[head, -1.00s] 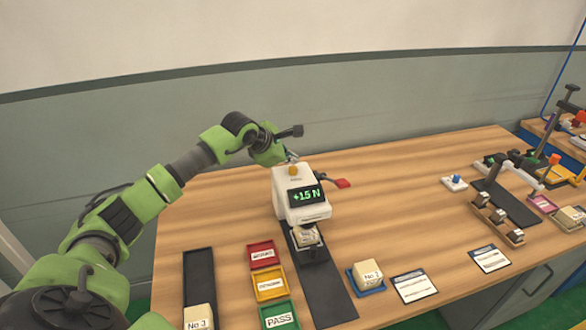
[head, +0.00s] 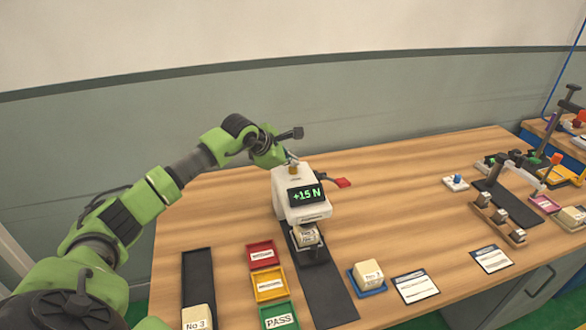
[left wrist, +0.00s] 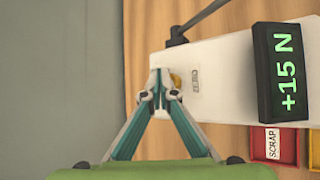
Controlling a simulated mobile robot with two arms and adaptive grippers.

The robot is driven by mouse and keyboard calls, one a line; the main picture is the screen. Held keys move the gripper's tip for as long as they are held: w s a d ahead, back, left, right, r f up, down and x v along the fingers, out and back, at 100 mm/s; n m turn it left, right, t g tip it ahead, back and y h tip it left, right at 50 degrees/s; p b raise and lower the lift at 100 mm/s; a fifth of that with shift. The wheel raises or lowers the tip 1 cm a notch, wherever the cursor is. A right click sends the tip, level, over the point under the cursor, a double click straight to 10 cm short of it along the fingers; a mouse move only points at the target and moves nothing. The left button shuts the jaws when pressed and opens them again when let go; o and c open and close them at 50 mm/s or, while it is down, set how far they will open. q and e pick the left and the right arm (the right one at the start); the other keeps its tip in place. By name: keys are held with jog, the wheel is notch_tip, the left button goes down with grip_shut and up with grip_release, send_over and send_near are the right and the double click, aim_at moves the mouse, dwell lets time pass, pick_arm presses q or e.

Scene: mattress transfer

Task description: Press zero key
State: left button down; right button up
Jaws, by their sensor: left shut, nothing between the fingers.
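The white force tester (head: 287,180) stands on the wooden table, and its display (head: 306,194) reads +15 N in green. The yellow zero key (head: 294,169) is on its top; in the left wrist view the key (left wrist: 176,80) is partly hidden by the fingertips, beside a ZERO label (left wrist: 195,80). My left gripper (head: 290,156) is shut and empty, with its tips just by the key. In the left wrist view the fingertips (left wrist: 159,88) overlap the key's edge; I cannot tell whether they touch it. My right gripper is not in view.
A foam block (head: 306,238) sits under the tester on a black strip. A red-tipped lever (head: 341,183) sticks out to the tester's right. Red (head: 262,254), yellow (head: 269,284) and green (head: 278,317) trays lie in front. Another block (head: 369,273) rests on a blue tray.

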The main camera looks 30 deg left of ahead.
aim_at(291, 169)
pick_arm(q)
jog(key=shift+s+f+b, duration=0.1)
jog(key=shift+f+b, duration=0.6)
jog(key=shift+f, duration=0.15)
dwell(0.4)
jog(key=shift+r, duration=0.15)
jog(key=shift+r+p, duration=0.7)
jog(key=shift+r, duration=0.45)
jog(key=shift+r+p, duration=1.35)
jog(key=shift+r, duration=1.25)
jog(key=shift+f, duration=0.1)
